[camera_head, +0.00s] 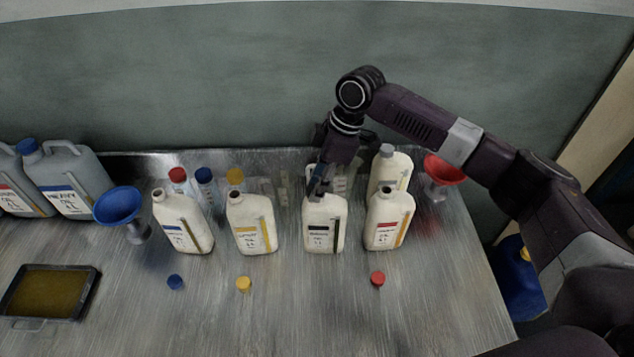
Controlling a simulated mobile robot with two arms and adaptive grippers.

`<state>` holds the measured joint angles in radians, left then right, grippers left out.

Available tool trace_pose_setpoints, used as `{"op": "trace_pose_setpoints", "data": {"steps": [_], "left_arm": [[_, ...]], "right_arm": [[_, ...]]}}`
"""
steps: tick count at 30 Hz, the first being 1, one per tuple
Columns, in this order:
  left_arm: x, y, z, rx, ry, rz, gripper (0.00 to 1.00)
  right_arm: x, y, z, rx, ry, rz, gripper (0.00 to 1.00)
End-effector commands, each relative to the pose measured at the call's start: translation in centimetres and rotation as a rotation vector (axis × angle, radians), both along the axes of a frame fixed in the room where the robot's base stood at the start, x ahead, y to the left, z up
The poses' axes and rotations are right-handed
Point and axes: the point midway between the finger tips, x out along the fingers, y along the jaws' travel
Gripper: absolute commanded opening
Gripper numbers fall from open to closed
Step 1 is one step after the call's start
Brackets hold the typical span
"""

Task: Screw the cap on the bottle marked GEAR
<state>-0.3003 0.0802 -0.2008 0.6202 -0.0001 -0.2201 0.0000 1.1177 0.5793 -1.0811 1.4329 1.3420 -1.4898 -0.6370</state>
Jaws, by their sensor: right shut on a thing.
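Several white oil bottles stand in a front row on the metal bench, and their label lettering is too small for me to read GEAR on any one. My right gripper (318,186) reaches down from above onto the mouth of the bottle with the black label (323,228). It is shut on what looks like a dark cap, mostly hidden by the fingers. The bottle is upright. Whether the cap sits on the thread I cannot tell. The bottles with the blue label (184,229), yellow label (252,229) and red label (387,226) have open necks. My left gripper is not in view.
Blue (175,282), yellow (244,284) and red (378,279) caps lie in front. Blue (119,206) and red (444,170) funnels flank the row. Capped containers stand behind. Grey jugs (75,182) and an oil pan (12,312) are left.

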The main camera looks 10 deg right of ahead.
Motion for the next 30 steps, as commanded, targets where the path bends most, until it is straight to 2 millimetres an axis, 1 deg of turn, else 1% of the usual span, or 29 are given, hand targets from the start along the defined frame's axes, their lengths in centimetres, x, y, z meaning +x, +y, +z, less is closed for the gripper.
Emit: {"op": "trace_pose_setpoints", "data": {"steps": [3,4,9,17,20,23,30], "left_arm": [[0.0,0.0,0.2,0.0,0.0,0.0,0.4],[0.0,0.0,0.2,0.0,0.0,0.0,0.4],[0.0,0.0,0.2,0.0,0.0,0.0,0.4],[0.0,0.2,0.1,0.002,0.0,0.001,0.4],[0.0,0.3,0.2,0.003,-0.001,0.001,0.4],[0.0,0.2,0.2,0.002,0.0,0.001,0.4],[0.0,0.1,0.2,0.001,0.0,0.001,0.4]], "right_arm": [[0.0,0.0,-0.2,0.0,0.001,0.0,0.2],[0.0,0.0,-0.2,0.001,0.0,0.0,0.29],[0.0,0.0,-0.2,0.0,0.0,0.0,0.47],[0.0,0.0,-0.2,0.0,-0.001,0.0,0.47],[0.0,-0.1,0.3,0.001,-0.002,-0.001,0.47],[0.0,-0.6,1.5,-0.001,-0.003,-0.001,0.47],[-0.3,-2.0,6.4,0.0,-0.005,-0.002,0.47]]}}
